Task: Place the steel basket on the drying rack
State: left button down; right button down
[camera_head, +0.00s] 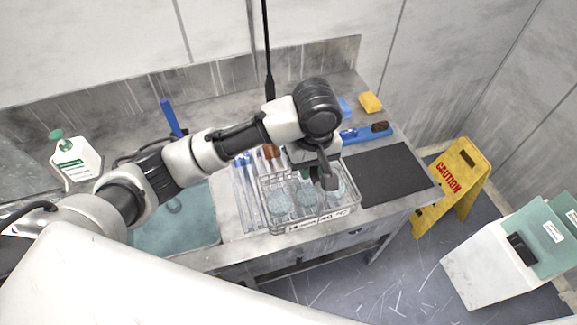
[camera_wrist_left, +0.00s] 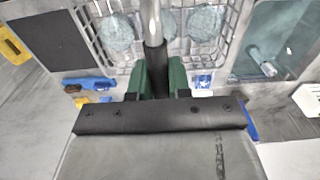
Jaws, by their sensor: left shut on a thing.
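The steel basket (camera_head: 300,225) is a wire basket with a labelled front and round pale blue-grey discs inside. It is at the front edge of the bench in the head view, and its wire side (camera_wrist_left: 100,60) shows in the left wrist view. Whether the basket touches the bench is unclear. I cannot clearly make out a drying rack. My right gripper is not in view.
A flat dark mat (camera_head: 395,175) lies empty right of the basket. A teal basin (camera_head: 180,222) is to its left. A yellow caution sign (camera_head: 450,185) and white bin (camera_head: 490,265) stand right.

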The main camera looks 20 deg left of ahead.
aim_at(308, 183)
pick_arm(q)
jog(key=w+a+f+p, duration=0.3)
jog(key=w+a+f, duration=0.2)
jog(key=f, duration=0.4)
jog(key=shift+w+a, duration=0.2)
jog(key=shift+a, duration=0.7)
jog(key=shift+p, duration=0.3)
jog(key=c, duration=1.5)
grip_release()
jog(key=shift+s+f, duration=0.1)
jog(key=shift+f, duration=0.05)
jog(key=o, duration=0.4)
jog(key=shift+o, duration=0.2)
